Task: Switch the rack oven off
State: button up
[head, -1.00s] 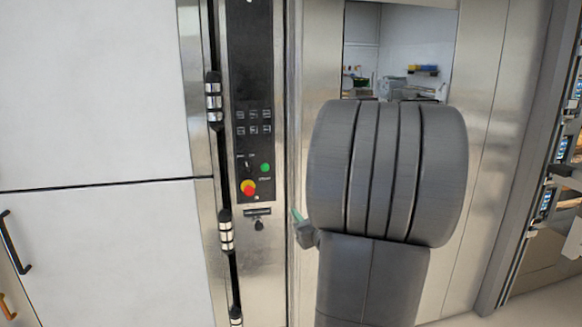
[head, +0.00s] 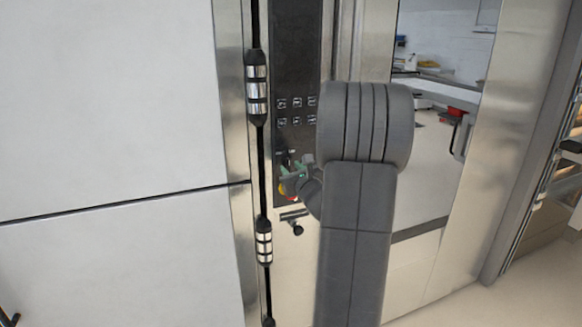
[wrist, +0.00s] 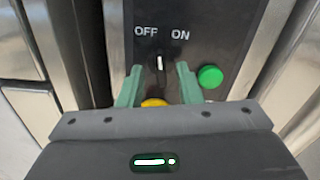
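The rack oven's black control panel (head: 297,70) stands left of my arm in the head view. In the wrist view its rotary switch (wrist: 159,66) sits below the printed words OFF and ON, its white mark close to upright; which word it points to I cannot tell. My gripper (wrist: 160,75) is open, with one green finger on each side of the switch. Whether the fingers touch it I cannot tell. In the head view my gripper (head: 291,166) is at the panel's lower part and hides the switch.
A green button (wrist: 210,76) is just right of the right finger. A yellow part (wrist: 153,102) shows below the switch, between the fingers. Chrome hinges (head: 257,88) run left of the panel. A latch (head: 294,216) is below it. The oven window (head: 425,190) is at right.

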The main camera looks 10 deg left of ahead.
jog(key=shift+w+r, duration=0.1)
jog(key=shift+w, duration=0.05)
grip_shut()
jog(key=n+b, duration=0.1)
jog(key=b, duration=0.2)
jog(key=shift+f, duration=0.35)
jog(key=n+b, duration=0.2)
jog(key=b, duration=0.2)
jog(key=shift+n, duration=0.3)
jog(key=shift+r+n+b, duration=0.25)
jog(key=shift+n+b, duration=0.05)
jog(key=shift+b, duration=0.1)
